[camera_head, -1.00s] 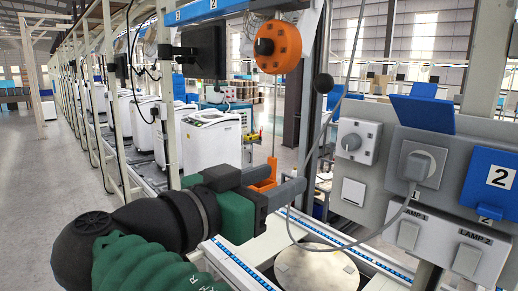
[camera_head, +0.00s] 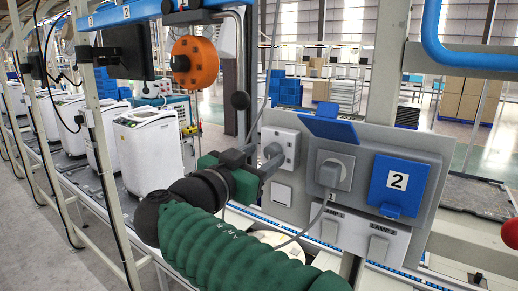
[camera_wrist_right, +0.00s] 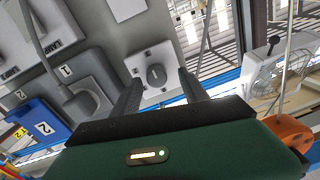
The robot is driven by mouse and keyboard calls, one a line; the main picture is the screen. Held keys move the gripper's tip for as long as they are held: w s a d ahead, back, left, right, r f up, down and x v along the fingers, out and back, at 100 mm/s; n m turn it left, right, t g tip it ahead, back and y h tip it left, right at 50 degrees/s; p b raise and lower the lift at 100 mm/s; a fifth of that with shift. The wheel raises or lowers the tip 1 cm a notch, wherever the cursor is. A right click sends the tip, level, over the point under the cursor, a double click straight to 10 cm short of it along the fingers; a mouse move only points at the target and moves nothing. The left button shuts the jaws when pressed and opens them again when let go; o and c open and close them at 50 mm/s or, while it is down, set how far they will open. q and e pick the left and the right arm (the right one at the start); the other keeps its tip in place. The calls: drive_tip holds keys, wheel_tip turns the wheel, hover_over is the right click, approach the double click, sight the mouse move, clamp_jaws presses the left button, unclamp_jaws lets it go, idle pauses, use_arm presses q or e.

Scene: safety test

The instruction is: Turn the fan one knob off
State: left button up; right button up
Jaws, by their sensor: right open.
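The fan knob (camera_wrist_right: 156,75) is a round grey dial with a light mark, on a pale square box. In the right wrist view it appears between my finger tips, a little beyond them; I cannot tell whether they touch it. In the head view its box (camera_head: 291,147) is on the grey panel, and my fingers partly hide the knob. My right gripper (camera_head: 260,155) is open in front of the box; its dark fingers also show in the wrist view (camera_wrist_right: 160,82). A white caged fan (camera_wrist_right: 290,72) stands at the right of the wrist view. My left gripper is out of view.
Right of the knob box are a grey socket with a plugged cable (camera_head: 331,172), a blue cover marked 2 (camera_head: 398,186) and lamp switches (camera_head: 378,243). An orange disc (camera_head: 194,62) hangs at the left. A dark ball-ended lever (camera_head: 240,100) stands close by.

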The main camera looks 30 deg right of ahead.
drive_tip(key=shift+d+f, duration=0.2)
drive_tip(key=shift+d, duration=0.8)
drive_tip(key=shift+c, duration=0.5)
drive_tip(key=shift+d, duration=0.15)
drive_tip(key=shift+c, duration=1.2)
drive_tip(key=shift+w+a, duration=0.2)
drive_tip(key=shift+a, duration=0.2)
drive_tip(key=c, duration=0.5)
drive_tip(key=shift+a, duration=0.1)
drive_tip(key=shift+c, duration=1.2)
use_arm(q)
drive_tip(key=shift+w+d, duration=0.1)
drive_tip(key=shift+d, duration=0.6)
use_arm(e)
drive_tip(key=shift+s, duration=0.1)
clamp_jaws()
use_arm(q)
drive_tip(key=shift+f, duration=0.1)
